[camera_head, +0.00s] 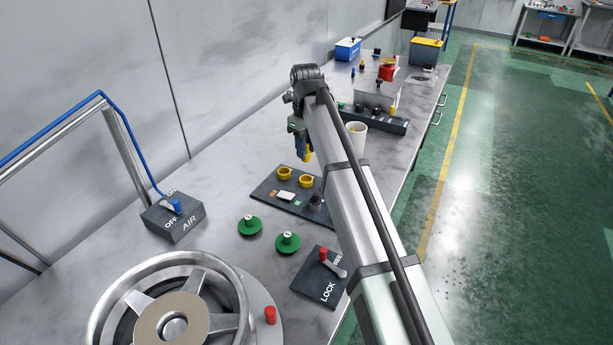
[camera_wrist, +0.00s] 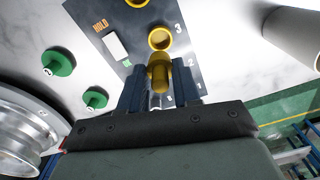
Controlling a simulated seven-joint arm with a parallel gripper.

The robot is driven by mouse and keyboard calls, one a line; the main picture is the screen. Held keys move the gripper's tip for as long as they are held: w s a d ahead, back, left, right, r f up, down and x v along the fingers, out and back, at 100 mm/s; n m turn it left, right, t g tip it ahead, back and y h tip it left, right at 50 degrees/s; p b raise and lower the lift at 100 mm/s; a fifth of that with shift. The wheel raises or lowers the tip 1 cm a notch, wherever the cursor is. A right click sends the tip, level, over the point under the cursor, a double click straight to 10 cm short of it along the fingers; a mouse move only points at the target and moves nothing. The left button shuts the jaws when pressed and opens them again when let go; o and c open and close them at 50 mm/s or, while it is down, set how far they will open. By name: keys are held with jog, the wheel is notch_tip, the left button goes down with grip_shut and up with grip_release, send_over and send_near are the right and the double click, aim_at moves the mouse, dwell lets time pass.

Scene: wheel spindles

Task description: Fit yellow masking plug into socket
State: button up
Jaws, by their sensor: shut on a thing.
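My gripper (camera_wrist: 160,88) is shut on a yellow plug (camera_wrist: 159,72), which shows between the two blue-grey fingers in the wrist view. In the head view the plug (camera_head: 307,155) hangs below my gripper (camera_head: 301,142), apparently above the far side of a dark board (camera_head: 264,193). The board carries two yellow ring-shaped sockets, one at left (camera_head: 285,174) and one at right (camera_head: 306,181). In the wrist view one yellow ring (camera_wrist: 160,38) lies just beyond the plug tip, and another (camera_wrist: 137,3) is cut by the top edge. The plug looks apart from both rings.
Two green knobbed discs (camera_head: 249,225) (camera_head: 288,242) and a LOCK lever box (camera_head: 322,276) stand nearer. An AIR valve box (camera_head: 174,216) is at left. A white cup (camera_head: 356,138) and dark rack (camera_head: 377,119) stand behind my arm.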

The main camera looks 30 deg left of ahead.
aim_at(306, 176)
notch_tip(306, 176, down, 9)
dwell(0.5)
jog(key=shift+f, duration=0.5)
jog(key=shift+s+d+f, duration=0.15)
jog(key=shift+f, duration=0.05)
jog(key=o, duration=1)
jog(key=shift+s, duration=0.25)
jog(key=r, duration=1.3)
jog(key=shift+w+r, duration=0.2)
jog(key=shift+w, duration=0.2)
